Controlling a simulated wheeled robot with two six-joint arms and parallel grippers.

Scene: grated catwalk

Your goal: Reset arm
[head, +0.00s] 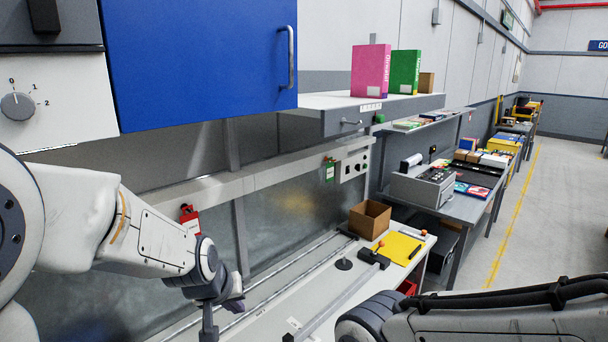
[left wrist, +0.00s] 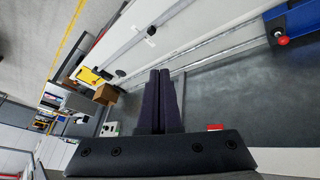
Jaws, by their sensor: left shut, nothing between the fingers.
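My left arm comes in from the left in the head view, and its gripper (head: 235,304) points down and to the right, above the rails along the grey wall panel. The left wrist view shows the same gripper's two dark fingers (left wrist: 160,98) pressed together with nothing between them. It touches no object that I can see. My right arm crosses the bottom right corner of the head view. Its gripper is outside the picture.
A blue cabinet door (head: 200,62) hangs at upper left, close above my left arm. A cardboard box (head: 369,217) and a yellow sheet (head: 396,248) sit on the white bench. A red tag (head: 190,219) hangs behind my left forearm. The floor at right (head: 545,215) is clear.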

